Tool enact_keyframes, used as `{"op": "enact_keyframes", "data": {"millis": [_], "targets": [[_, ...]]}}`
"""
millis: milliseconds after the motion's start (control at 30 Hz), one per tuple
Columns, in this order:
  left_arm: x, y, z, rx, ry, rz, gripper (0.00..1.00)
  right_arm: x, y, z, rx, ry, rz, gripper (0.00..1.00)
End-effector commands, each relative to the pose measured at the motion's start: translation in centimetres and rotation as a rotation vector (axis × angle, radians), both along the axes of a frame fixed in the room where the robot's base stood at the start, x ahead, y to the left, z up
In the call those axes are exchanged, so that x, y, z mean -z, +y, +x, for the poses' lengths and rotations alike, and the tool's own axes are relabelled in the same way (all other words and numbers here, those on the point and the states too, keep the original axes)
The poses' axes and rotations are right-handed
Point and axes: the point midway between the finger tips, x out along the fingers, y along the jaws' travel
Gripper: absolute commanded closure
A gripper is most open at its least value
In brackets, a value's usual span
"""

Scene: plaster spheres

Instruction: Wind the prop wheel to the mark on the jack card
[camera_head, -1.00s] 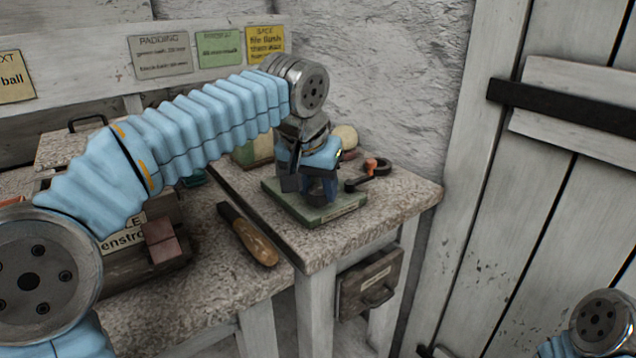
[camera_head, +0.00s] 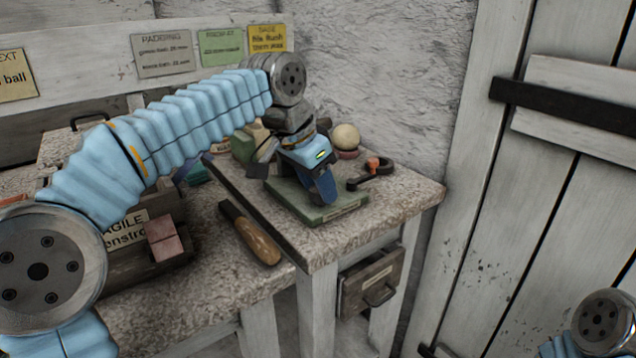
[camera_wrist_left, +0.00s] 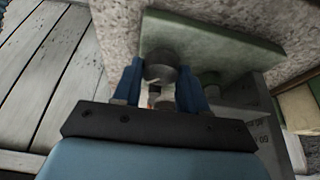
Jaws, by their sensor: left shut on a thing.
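The jack stands on a green base plate (camera_head: 345,208) on the right-hand stone-topped bench; my gripper covers most of it in the head view. The base plate also shows at the top of the left wrist view (camera_wrist_left: 225,50). My left gripper (camera_head: 318,190) is over the plate, its fingers pointing down. In the left wrist view its two blue fingers (camera_wrist_left: 160,88) are shut on a grey round knob, which I take for the prop wheel (camera_wrist_left: 160,66). A grey card with small printed figures (camera_wrist_left: 258,132) is at the right there; its mark is not readable. My right gripper is out of view.
A black clamp with an orange knob (camera_head: 371,173) lies right of the plate. A pale ball (camera_head: 346,137) sits behind. A wooden-handled tool (camera_head: 250,235) lies on the left bench, near a box (camera_head: 150,270) with pinkish blocks.

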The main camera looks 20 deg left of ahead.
Motion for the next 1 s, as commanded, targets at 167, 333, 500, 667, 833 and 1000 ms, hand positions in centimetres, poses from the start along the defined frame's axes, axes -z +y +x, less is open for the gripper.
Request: {"op": "enact_keyframes", "data": {"millis": [167, 333, 500, 667, 833, 1000], "targets": [[0.0, 0.0, 0.0, 0.0, -0.002, -0.001, 0.88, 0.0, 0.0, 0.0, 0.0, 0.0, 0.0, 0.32], [0.0, 0.0, 0.0, -0.001, -0.002, -0.001, 0.5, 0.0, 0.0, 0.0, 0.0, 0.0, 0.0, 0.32], [0.0, 0.1, 0.1, -0.003, -0.002, 0.0, 0.32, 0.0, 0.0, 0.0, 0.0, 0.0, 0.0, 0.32], [0.0, 0.2, 0.1, -0.006, -0.003, 0.001, 0.32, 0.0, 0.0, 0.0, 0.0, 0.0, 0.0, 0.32], [-0.2, 0.3, 0.1, -0.007, -0.005, 0.002, 0.32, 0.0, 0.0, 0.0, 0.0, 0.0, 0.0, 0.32], [-1.8, 0.5, -1.2, -0.009, -0.01, 0.002, 0.32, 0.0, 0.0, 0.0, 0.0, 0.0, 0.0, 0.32]]}}
